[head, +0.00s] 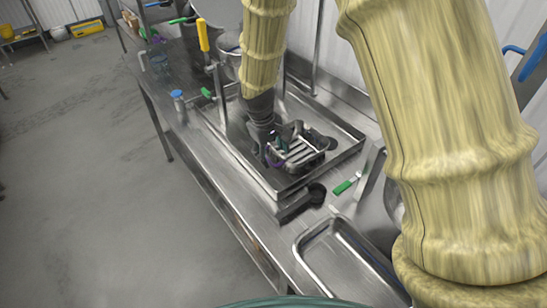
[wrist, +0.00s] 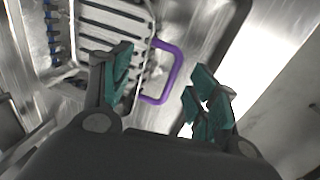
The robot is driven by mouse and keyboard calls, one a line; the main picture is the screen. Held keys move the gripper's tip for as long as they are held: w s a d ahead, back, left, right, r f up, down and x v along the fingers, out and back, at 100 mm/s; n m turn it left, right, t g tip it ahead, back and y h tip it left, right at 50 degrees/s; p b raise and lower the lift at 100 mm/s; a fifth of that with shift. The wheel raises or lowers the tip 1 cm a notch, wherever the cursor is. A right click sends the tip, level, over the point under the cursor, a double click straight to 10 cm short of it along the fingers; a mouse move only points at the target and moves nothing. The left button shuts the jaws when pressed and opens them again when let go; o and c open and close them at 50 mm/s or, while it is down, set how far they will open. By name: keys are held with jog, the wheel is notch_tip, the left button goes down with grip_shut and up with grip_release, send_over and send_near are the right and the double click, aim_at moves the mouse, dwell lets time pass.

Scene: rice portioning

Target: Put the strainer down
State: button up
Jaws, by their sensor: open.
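The strainer (head: 305,152) is a slotted metal piece with a purple handle, sitting in the large shallow steel tray on the counter. In the wrist view, its slotted body (wrist: 115,22) is at the upper left and its purple handle (wrist: 178,72) loops out to the right. My gripper (head: 277,142) is low over the tray, at the handle side of the strainer. In the wrist view, my gripper (wrist: 163,88) is open, with its teal finger pads spread on either side of the handle. I cannot tell whether a finger touches the handle. The head view partly hides the strainer behind the fingers.
The large tray (head: 352,153) has a raised rim. A black item (head: 315,194) and a green-handled tool (head: 346,186) lie in front of it. An empty steel pan (head: 318,243) is nearer. A blue-topped bottle (head: 178,101) and a yellow-handled utensil (head: 203,36) stand to the left.

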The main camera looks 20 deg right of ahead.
jog(key=b+v, duration=0.1)
jog(key=v, duration=0.7)
jog(key=shift+r+b, duration=0.35)
jog(key=shift+a, duration=0.1)
